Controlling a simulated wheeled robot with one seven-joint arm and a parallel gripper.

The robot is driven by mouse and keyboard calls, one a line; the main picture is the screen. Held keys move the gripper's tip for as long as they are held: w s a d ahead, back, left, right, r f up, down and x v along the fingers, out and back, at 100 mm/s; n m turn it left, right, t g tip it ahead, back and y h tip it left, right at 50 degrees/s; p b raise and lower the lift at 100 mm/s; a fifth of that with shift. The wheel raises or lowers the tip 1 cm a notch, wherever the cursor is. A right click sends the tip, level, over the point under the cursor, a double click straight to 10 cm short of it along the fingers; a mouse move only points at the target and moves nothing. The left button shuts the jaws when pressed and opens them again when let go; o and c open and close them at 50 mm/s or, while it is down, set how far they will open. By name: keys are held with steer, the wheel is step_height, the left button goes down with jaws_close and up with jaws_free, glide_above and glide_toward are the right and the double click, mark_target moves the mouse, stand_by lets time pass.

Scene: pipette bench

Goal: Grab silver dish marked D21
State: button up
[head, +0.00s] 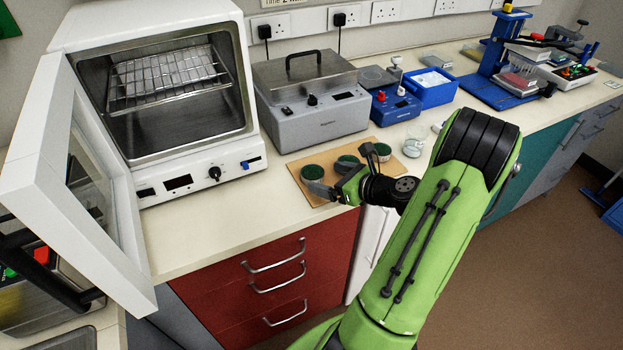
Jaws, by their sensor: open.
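Several small round dishes with dark green tops stand on a brown board on the bench in the head view: a left dish (313,173), a middle dish (347,162) and a right dish (382,150). Their rims look pale or silvery. No marking is readable, so I cannot tell which is D21. My gripper (343,170) is open over the board, with one finger near the left dish and the other toward the right dish. The middle dish shows between the fingers, partly hidden by my gripper. I cannot tell whether a finger touches it.
The brown board (303,190) lies near the bench's front edge. A glass beaker (413,146) stands on its right. A white oven (160,90) with its door (75,190) open is at left. A grey bath (310,100) and blue tray (430,88) stand behind.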

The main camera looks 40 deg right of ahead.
mark_target(309, 173)
steer(key=b+x, duration=0.1)
steer(key=x, duration=0.4)
steer(key=shift+w+f, duration=0.1)
steer(key=shift+f, duration=0.1)
steer(key=shift+r, duration=0.1)
steer(key=c, duration=1.1)
